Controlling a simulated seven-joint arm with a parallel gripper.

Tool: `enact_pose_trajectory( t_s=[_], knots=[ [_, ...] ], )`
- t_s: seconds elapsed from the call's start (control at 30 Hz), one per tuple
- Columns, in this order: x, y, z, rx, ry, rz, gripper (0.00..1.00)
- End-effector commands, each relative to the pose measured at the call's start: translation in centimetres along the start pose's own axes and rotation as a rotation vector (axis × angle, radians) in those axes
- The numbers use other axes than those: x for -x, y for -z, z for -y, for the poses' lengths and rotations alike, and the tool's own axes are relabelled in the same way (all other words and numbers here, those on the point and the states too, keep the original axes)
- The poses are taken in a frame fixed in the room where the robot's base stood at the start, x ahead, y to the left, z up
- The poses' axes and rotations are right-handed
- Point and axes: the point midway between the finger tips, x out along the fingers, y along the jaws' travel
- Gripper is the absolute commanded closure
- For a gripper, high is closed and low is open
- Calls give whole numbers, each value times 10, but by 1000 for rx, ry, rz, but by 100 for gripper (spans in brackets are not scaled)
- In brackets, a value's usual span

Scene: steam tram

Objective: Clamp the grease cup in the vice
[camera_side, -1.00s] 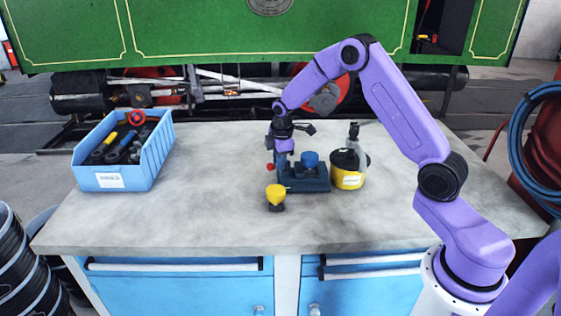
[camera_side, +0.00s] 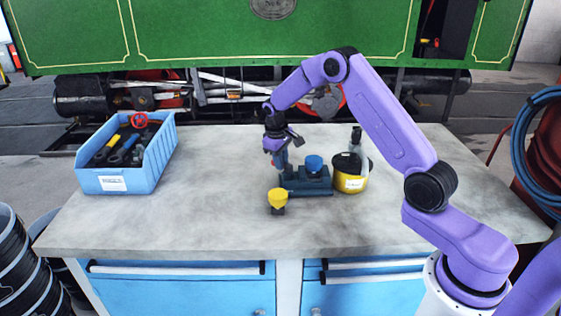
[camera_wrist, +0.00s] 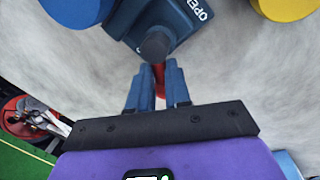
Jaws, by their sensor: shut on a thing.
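The dark blue vice (camera_side: 312,186) stands on the bench, and its OPEN lettering (camera_wrist: 200,8) shows in the wrist view. A blue-topped cup (camera_side: 314,163) sits upright at the vice's jaws; how tightly they hold it I cannot tell. A yellow-topped cup (camera_side: 278,198) with a dark base stands on the bench in front of the vice. My gripper (camera_side: 281,166) is at the vice's left end, tilted. In the wrist view its fingers (camera_wrist: 158,88) are shut on the red handle knob (camera_wrist: 160,82), beyond the dark screw end (camera_wrist: 156,46). The fingers hide most of the knob.
A yellow tin (camera_side: 350,180) with a dark top stands close to the vice's right. A light blue bin (camera_side: 125,180) with tools is at the bench's left. The grey bench top (camera_side: 215,190) is clear between bin and vice.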

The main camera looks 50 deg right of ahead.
Motion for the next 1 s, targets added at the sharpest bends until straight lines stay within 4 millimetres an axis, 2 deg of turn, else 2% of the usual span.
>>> enact_pose_trajectory(
  t_s=[0.4,0.97,1.0],
  knots=[
    [-2,-2,-7,-193,-1,47,100],
    [-2,-3,-8,-222,0,53,100],
    [-2,-3,-8,-222,0,54,72]
  ],
)
